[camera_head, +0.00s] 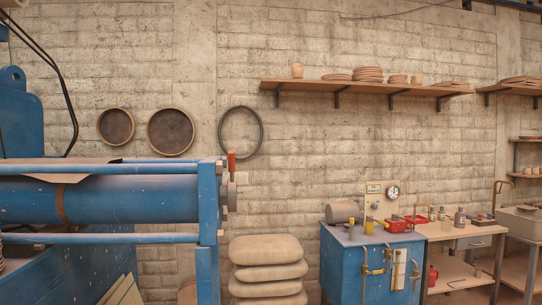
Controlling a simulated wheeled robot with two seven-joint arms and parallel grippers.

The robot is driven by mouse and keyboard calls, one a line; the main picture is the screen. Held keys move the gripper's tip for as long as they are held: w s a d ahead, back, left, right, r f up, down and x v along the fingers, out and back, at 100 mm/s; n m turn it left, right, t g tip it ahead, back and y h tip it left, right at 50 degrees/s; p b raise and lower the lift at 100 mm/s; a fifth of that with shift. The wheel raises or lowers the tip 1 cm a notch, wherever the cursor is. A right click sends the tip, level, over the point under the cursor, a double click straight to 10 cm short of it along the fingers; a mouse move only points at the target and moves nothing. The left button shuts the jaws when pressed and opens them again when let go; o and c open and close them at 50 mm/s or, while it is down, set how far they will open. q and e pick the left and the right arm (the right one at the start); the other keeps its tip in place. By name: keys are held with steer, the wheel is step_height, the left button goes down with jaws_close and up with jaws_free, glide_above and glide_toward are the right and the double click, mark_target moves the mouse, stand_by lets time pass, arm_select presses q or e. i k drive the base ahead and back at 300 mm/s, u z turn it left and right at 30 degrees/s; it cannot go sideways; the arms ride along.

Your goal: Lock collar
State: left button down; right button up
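The blue filter press (110,200) fills the left side of the head view, with a thick horizontal blue cylinder between two blue rods. Its right end is a blue upright end frame (208,205). A grey round part (232,194), which looks like the collar, sits at the right face of this frame and is seen edge-on. A red handle (231,160) stands upright just above it. Whether the collar is locked cannot be told from here. Neither of my grippers is in view.
Stacked tan sacks (267,270) stand right of the press. Farther right are a blue cabinet (345,262) with a gauge (393,191) above it and a wooden workbench (462,231). A wall shelf (330,86) holds pottery. Round sieves (171,131) hang on the wall.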

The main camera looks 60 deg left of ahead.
mark_target(232, 182)
steer(key=u, duration=0.2)
steer(key=i, duration=0.75)
steer(key=u, duration=0.95)
steer(key=i, duration=0.4)
steer(key=u, duration=0.35)
